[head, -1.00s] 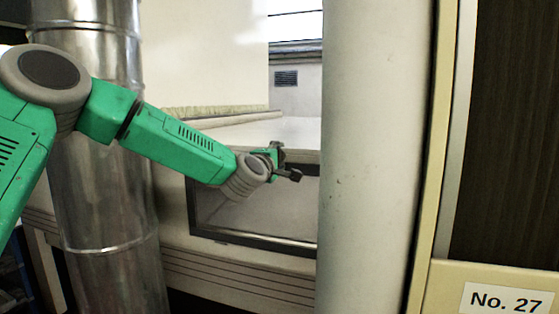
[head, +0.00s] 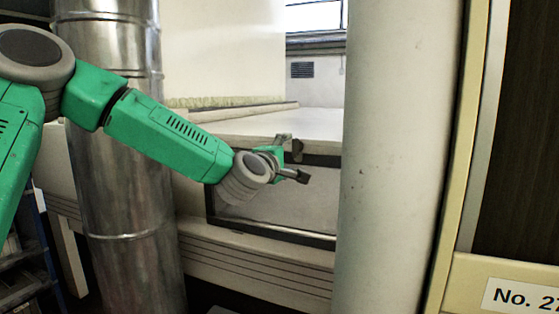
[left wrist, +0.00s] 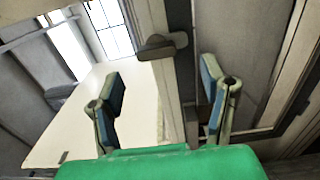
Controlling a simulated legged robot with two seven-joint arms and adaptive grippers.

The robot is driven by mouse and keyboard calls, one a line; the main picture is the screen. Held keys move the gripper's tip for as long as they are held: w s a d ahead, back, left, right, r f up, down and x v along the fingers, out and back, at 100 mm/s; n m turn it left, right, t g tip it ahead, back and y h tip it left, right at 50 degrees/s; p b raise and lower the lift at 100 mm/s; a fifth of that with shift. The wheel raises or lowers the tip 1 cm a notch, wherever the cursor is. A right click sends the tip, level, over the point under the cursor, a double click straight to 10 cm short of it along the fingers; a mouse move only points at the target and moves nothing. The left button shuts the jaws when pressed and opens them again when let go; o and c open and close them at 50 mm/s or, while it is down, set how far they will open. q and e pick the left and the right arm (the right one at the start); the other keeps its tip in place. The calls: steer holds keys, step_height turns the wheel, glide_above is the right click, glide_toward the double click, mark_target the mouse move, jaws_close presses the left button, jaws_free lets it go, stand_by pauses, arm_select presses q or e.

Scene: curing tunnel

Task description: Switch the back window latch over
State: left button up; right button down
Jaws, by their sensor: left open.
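The latch (left wrist: 160,46) shows in the left wrist view as a dull brown-grey handle on a pale frame bar, ahead of my fingers. My left gripper (left wrist: 162,84) is open, with one blue-padded finger on each side and nothing between them. The latch is beyond the fingertips and appears apart from them. In the head view my left gripper (head: 300,164) is in front of the top edge of a dark-framed window (head: 270,238). My right gripper is in neither view.
A shiny metal duct (head: 125,190) stands behind my left arm. A thick pale column (head: 395,160) stands right of the gripper and hides the window's right end. A panel with a number sign (head: 520,297) is at the far right. A pale ledge (head: 280,122) lies beyond the window.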

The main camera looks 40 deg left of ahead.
arm_select(q)
steer(key=v, duration=0.5)
steer(key=shift+a+f, duration=0.15)
steer(key=s+d+f+m+g+h+b, duration=0.1)
steer(key=s+d+f+m+g, duration=0.2)
steer(key=f, duration=0.7)
steer(key=s+d+f+m+g+h, duration=0.2)
steer(key=d+f+m, duration=0.2)
steer(key=f, duration=0.7)
steer(key=s+d+f+m+g+h+b, duration=0.1)
steer(key=s+d+f+m+g, duration=0.2)
steer(key=f, duration=0.7)
steer(key=s+d+f+m+g+b, duration=0.1)
steer(key=s+f+m+g, duration=0.3)
steer(key=s+f, duration=0.7)
steer(key=s+d+f+m+g+b, duration=0.1)
steer(key=s+f+m+g, duration=0.4)
steer(key=s+f, duration=0.7)
steer(key=s+m, duration=0.2)
steer(key=s, duration=0.4)
steer(key=shift+s+d, duration=0.25)
steer(key=shift+d, duration=0.1)
steer(key=shift+w+f, duration=0.15)
steer(key=shift+c, duration=0.5)
